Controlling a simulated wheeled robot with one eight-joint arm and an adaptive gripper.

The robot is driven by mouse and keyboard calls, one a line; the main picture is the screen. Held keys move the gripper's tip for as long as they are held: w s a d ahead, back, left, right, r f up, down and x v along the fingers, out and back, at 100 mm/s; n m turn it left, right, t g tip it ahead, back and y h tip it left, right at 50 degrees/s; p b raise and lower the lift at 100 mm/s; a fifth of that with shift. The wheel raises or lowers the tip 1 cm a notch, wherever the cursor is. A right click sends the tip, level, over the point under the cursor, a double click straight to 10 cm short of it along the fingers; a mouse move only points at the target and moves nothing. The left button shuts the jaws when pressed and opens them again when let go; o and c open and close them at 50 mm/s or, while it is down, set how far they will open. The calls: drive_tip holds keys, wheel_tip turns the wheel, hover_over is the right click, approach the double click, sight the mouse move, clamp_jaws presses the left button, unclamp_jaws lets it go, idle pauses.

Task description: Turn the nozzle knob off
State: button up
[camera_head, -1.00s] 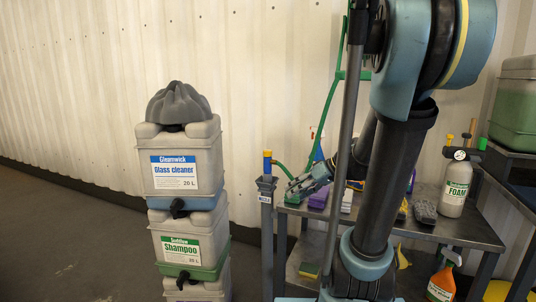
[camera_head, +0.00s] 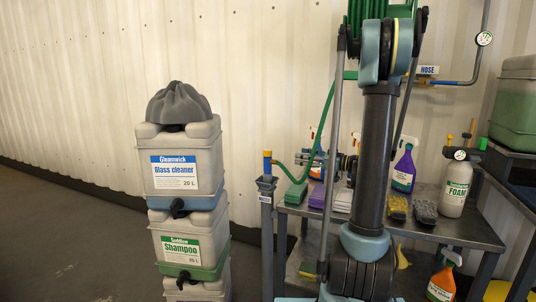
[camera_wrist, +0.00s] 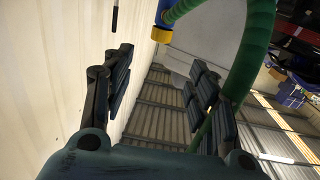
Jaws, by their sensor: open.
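The nozzle (camera_head: 267,163) is blue with a yellow part and stands upright in a labelled grey post holder (camera_head: 266,198), with the green hose (camera_head: 325,115) joined near it. In the wrist view the nozzle (camera_wrist: 162,30) is at the top, past my fingertips, its yellow end toward the lower side. I cannot make out a separate knob.
A grey shelf (camera_head: 455,232) holds sponges, a purple spray bottle (camera_head: 404,170) and a foam bottle (camera_head: 457,187). Stacked containers (camera_head: 185,170) stand left of the post. The ribbed wall is close behind. Floor on the left is clear.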

sight(268, 150)
drive_tip(key=x, duration=1.7)
drive_tip(key=shift+a, duration=0.15)
drive_tip(key=c, duration=1.1)
